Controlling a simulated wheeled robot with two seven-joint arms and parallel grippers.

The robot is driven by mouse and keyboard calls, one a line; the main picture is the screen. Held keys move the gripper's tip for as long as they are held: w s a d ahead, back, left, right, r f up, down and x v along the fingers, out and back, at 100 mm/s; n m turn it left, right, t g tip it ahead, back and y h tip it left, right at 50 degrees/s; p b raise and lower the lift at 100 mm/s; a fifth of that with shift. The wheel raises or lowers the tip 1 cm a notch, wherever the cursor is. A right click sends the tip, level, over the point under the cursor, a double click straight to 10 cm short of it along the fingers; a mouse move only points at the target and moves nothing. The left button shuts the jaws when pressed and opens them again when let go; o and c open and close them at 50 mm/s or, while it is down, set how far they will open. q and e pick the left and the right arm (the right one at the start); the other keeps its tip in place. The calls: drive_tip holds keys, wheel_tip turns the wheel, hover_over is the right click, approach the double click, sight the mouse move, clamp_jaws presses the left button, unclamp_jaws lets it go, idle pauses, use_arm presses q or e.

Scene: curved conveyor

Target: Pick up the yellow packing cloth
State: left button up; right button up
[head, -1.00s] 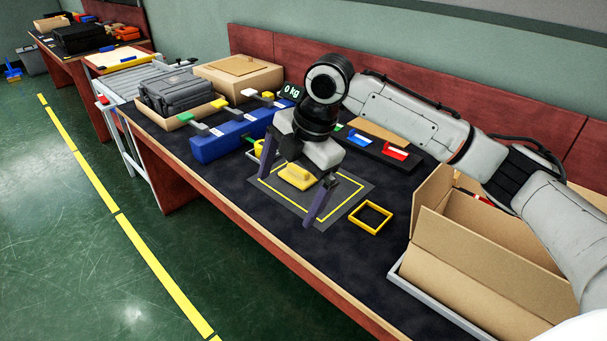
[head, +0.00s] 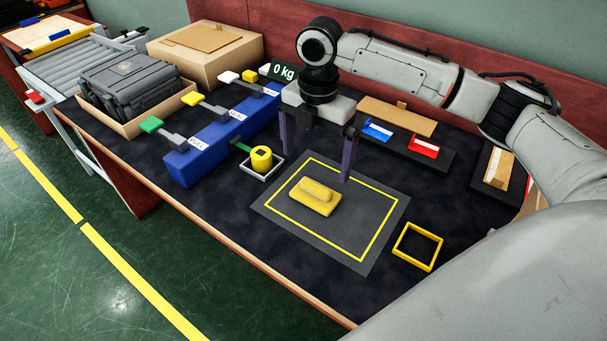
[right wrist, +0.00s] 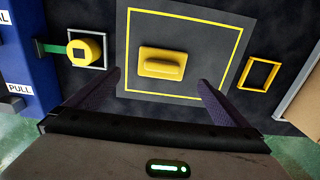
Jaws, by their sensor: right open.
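The yellow packing cloth (head: 313,203) looks like a flat yellow pad with a raised ridge. It lies on a dark mat (head: 383,201) with a yellow outline. My right gripper (head: 315,167) is open and empty, fingers pointing down, above the far side of the mat and apart from the cloth. In the right wrist view the cloth (right wrist: 160,57) lies beyond the fingertips (right wrist: 160,77), roughly centred between them. My left gripper is not in view.
Left of the mat, a yellow cylinder (head: 261,159) stands in a small square tray near a blue box with levers (head: 221,138). A yellow square frame (head: 417,247) lies right of the mat. Behind are blue and red pieces (head: 424,149) on a black holder.

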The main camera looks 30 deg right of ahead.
sight(316, 186)
drive_tip(key=f, duration=0.3)
drive_tip(key=shift+s+f, duration=0.35)
drive_tip(key=shift+s, duration=0.05)
drive_tip(key=shift+w+f+b, duration=0.1)
drive_tip(key=shift+f+b, duration=0.2)
drive_tip(key=shift+f, duration=2.6)
drive_tip(key=c, duration=0.9)
